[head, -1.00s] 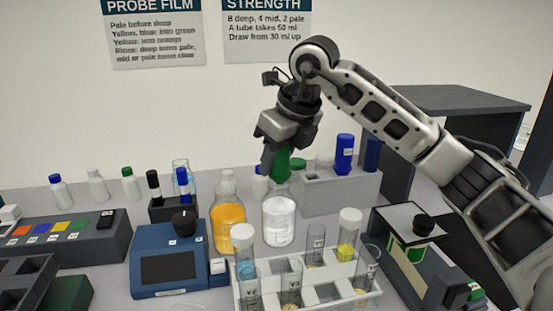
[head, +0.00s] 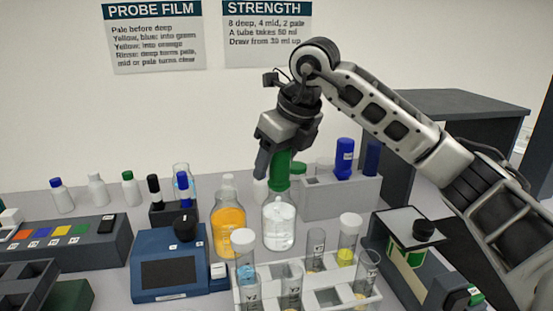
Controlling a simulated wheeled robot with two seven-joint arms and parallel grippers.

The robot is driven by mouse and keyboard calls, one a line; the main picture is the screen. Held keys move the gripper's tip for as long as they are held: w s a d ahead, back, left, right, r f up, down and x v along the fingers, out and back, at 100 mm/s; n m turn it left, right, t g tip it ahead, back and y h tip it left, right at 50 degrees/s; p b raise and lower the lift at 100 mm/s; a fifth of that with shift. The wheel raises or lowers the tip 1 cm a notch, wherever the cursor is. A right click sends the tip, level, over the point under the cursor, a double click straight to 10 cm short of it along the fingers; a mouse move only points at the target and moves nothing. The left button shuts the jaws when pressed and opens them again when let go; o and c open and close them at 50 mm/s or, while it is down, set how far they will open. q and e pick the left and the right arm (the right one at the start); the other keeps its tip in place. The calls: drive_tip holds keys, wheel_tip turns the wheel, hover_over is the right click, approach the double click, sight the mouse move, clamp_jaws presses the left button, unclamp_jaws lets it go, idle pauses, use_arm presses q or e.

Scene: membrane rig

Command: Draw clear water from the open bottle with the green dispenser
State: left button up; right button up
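The green dispenser (head: 281,172) is held upright in my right gripper (head: 277,160), which is shut on it, with one grey finger showing on its left side. The bottle of clear water (head: 279,226) stands directly below, uncapped. The dispenser's lower end is at the bottle's mouth; whether its tip is inside the neck or just above or behind it I cannot tell. My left gripper is not in view.
An orange bottle (head: 228,225) stands close on the left. A white rack of tubes (head: 257,296) is in front. A grey holder (head: 335,201) with blue items is behind right. A blue device (head: 167,265) and a black-topped stand (head: 412,228) flank the area.

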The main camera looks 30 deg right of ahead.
drive_tip(key=v, duration=1.6)
drive_tip(key=shift+p, duration=0.45)
drive_tip(key=shift+f, duration=0.1)
idle(0.6)
